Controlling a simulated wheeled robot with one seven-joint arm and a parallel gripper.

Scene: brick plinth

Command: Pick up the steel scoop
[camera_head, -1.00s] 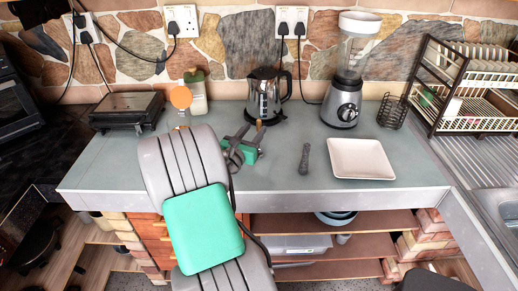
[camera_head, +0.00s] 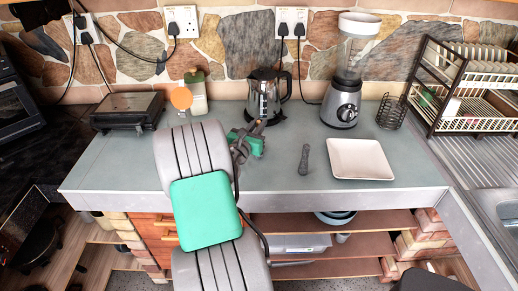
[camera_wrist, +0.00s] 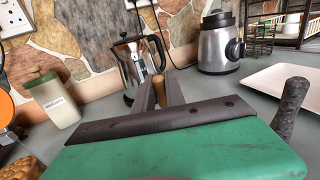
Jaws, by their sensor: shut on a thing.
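A light brown, wooden-looking handle (camera_wrist: 159,89) stands between the two dark fingers of my gripper (camera_wrist: 160,86) in the wrist view. I take it for the handle of the steel scoop; its steel part is hidden behind the fingers and the green palm. In the head view my gripper (camera_head: 254,131) is over the counter, in front of the kettle, and shut on that handle. I cannot tell whether the scoop touches the counter.
The steel kettle (camera_head: 265,97) stands close behind my gripper. A grey pestle-like object (camera_head: 304,160) and a white square plate (camera_head: 360,159) lie to the right. The blender (camera_head: 343,103) stands behind the plate; a lidded jar (camera_head: 197,97) stands back left.

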